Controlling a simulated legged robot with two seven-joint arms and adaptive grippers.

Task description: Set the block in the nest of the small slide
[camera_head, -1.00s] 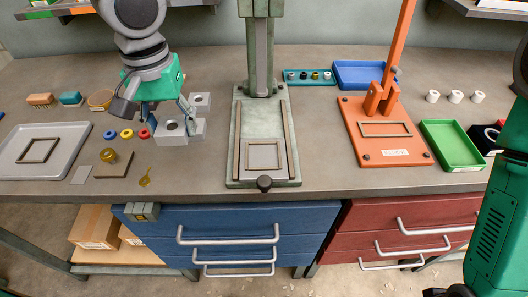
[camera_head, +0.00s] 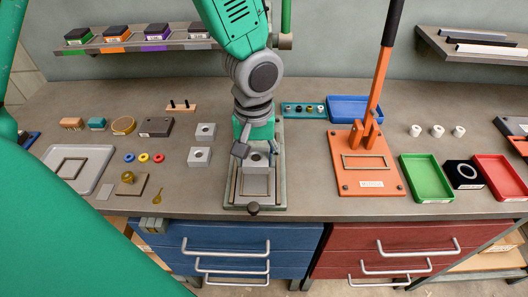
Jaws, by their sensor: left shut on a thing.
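My left gripper (camera_head: 257,153) is shut on a light grey block (camera_head: 257,161) with a dark round hole in its top. It holds the block over the rear part of the green press base. The small slide (camera_head: 256,198) lies on that base, with its square framed nest (camera_head: 257,184) just in front of the block in the picture. The block and fingers hide the nest's rear edge, and I cannot tell whether the block touches anything. Two similar grey blocks (camera_head: 205,131) (camera_head: 199,156) stand on the bench to the left. My right gripper is out of view.
A dark knob (camera_head: 253,208) sits at the slide's front. An orange lever press (camera_head: 369,182) stands to the right, with a green tray (camera_head: 427,178) beyond it. Coloured rings (camera_head: 144,158) and a grey tray (camera_head: 79,168) lie left. The upper arm hides the press column.

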